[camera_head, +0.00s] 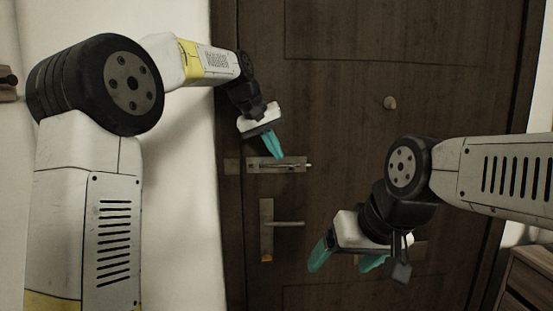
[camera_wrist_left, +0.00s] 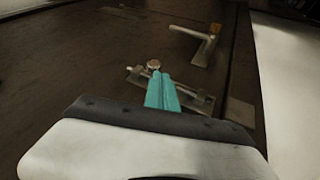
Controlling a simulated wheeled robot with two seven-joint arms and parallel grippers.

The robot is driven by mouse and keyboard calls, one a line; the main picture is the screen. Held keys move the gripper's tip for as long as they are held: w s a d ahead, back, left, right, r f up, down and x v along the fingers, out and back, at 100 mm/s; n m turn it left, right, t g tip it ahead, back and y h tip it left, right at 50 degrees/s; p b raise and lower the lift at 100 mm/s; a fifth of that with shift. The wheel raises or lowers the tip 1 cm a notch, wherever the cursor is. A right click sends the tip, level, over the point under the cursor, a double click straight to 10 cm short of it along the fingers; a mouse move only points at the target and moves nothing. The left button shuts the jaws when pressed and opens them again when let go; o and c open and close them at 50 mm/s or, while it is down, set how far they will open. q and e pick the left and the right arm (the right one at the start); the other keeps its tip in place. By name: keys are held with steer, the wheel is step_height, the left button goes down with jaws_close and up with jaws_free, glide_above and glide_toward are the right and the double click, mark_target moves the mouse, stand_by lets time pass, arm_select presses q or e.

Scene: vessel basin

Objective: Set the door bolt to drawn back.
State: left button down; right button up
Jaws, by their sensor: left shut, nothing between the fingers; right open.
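The door bolt (camera_head: 292,166) is a small metal slide bolt on a plate, mounted on the dark wooden door (camera_head: 340,100) above the lever handle. My left gripper (camera_head: 279,157) is shut and empty, with its teal fingertips at the bolt's upper edge. In the left wrist view the fingers (camera_wrist_left: 162,76) lie over part of the bolt plate (camera_wrist_left: 195,101), and a round metal knob (camera_wrist_left: 154,65) shows just beyond the tips. I cannot tell whether the fingers touch the bolt. My right gripper (camera_head: 347,262) is open and empty in front of the lower door.
A lever handle (camera_head: 284,223) on a metal plate sits below the bolt; it also shows in the left wrist view (camera_wrist_left: 205,48). A wooden cabinet (camera_head: 530,280) stands at the lower right. A white wall (camera_head: 185,200) is left.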

arm_select(q)
steer(key=v, duration=0.4)
steer(key=shift+s+a+r, duration=0.1)
steer(key=shift+r, duration=0.15)
steer(key=s+a+f+t+y, duration=0.1)
steer(key=s+a+f, duration=0.2)
steer(key=s+a, duration=0.4)
steer(key=s+a+f+y, duration=0.15)
steer(key=s+a, duration=0.25)
steer(key=s, duration=0.4)
steer(key=s+a+f+t, duration=0.1)
steer(key=s+a+f, duration=0.4)
steer(key=s+f, duration=0.8)
steer(key=shift+s+a, duration=0.2)
steer(key=shift+s, duration=0.5)
arm_select(e)
steer(key=shift+c, duration=0.2)
